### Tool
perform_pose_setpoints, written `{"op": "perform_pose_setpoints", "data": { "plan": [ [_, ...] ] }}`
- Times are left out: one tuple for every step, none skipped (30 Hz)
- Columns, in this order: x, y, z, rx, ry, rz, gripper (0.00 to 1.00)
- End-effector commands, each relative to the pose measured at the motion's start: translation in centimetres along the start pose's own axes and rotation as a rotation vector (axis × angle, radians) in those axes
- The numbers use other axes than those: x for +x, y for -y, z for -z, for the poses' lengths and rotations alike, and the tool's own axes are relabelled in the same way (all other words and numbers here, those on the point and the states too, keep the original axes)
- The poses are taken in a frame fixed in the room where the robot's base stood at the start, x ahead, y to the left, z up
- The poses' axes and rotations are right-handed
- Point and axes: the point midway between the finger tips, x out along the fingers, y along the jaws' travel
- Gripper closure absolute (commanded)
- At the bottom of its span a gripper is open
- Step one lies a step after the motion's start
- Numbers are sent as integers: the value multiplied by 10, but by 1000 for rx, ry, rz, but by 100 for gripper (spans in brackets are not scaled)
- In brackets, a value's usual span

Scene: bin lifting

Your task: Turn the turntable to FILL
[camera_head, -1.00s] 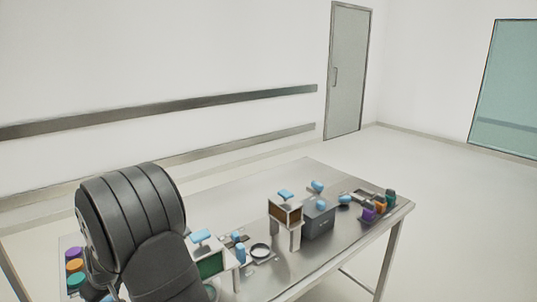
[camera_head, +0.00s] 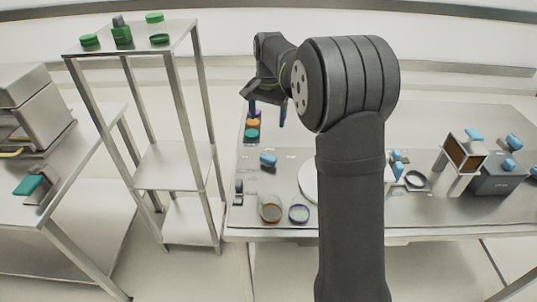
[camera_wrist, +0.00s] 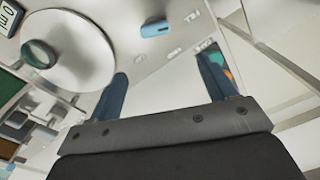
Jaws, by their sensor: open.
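The turntable is a pale round disc (camera_head: 307,182) on the steel table, partly hidden behind my arm in the head view. In the wrist view the disc (camera_wrist: 95,40) fills the upper left, with a small dark-rimmed round piece (camera_wrist: 38,54) on it. No FILL mark is readable. My gripper (camera_head: 267,112) is open and empty above the table's far left part, apart from the disc. In the wrist view its two blue fingers (camera_wrist: 165,88) are spread, with bare table between them; the left fingertip appears close to the disc's edge, but the height gap cannot be told.
Purple, orange and teal jars (camera_head: 252,126) stand below my gripper. A blue handle (camera_head: 268,159) and two round dishes (camera_head: 270,208) lie left of the disc. A grey box (camera_head: 497,178) and a brown-windowed stand (camera_head: 461,154) are at right. A steel shelf (camera_head: 160,160) stands left of the table.

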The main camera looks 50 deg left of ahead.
Motion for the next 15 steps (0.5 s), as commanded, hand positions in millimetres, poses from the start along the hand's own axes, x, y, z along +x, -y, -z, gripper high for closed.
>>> {"op": "perform_pose_setpoints", "data": {
  "plan": [
    [-8, 0, 0, 37, 5, -12, 24],
    [-12, -1, -1, 58, 9, -20, 24],
    [-16, -2, -1, 80, 12, -28, 24],
    [-18, -2, -1, 91, 14, -32, 24],
    [-18, -2, -2, 100, 15, -36, 24],
    [-18, -3, -2, 108, 17, -39, 24],
    [-16, -3, -2, 111, 18, -41, 24],
    [-14, -3, -2, 112, 19, -41, 24],
    [-10, -3, -2, 112, 19, -41, 24],
    [-5, -4, -3, 111, 20, -42, 24],
    [0, -4, -3, 111, 21, -42, 24],
    [6, -4, -3, 111, 20, -41, 24],
    [12, -5, -4, 110, 21, -42, 24],
    [19, -5, -4, 110, 21, -42, 24],
    [27, -5, -4, 110, 21, -42, 24]
  ]
}}
